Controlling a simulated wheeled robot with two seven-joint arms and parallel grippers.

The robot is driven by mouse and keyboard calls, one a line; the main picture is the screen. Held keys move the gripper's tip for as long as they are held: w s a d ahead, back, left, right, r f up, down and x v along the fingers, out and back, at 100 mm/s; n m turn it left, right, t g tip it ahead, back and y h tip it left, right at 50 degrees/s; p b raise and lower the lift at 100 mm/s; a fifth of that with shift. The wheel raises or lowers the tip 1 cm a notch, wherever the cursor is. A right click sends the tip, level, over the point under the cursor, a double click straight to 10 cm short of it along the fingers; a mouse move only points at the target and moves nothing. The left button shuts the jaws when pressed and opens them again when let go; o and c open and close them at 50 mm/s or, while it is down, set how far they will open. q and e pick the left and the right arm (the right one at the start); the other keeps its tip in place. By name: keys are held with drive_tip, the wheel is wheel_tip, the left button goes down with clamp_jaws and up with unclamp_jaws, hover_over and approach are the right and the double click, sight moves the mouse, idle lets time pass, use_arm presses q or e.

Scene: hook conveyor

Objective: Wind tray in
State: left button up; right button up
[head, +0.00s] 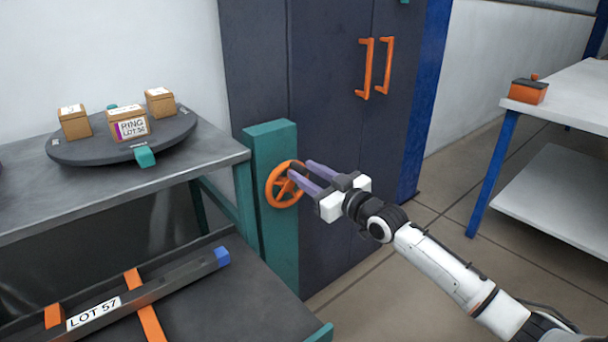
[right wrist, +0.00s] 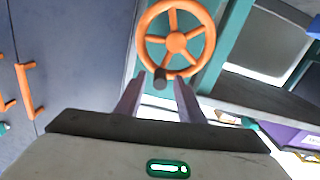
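An orange handwheel (head: 285,184) with spokes is mounted on a teal post (head: 272,150); it also shows in the right wrist view (right wrist: 176,42). A dark crank knob (right wrist: 160,78) sticks out from its rim. My right gripper (head: 312,170) reaches in from the right, its two purple fingers apart and pointing at the wheel. In the right wrist view the knob shows just beyond and between the fingertips; I cannot tell if they touch it. A dark tray-like surface (head: 215,308) at lower left bears a dark bar (head: 150,290) labelled LOT 57. My left gripper is out of view.
A grey table (head: 30,205) at left bears a round dark turntable (head: 85,150) with several small boxes. A dark cabinet (head: 330,60) with orange handles stands behind the wheel. A white table (head: 570,95) with an orange box (head: 528,92) is at right. Floor between is clear.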

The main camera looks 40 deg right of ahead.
drive_tip(key=shift+w, duration=0.55)
clamp_jaws()
drive_tip(key=shift+w+a, duration=0.1)
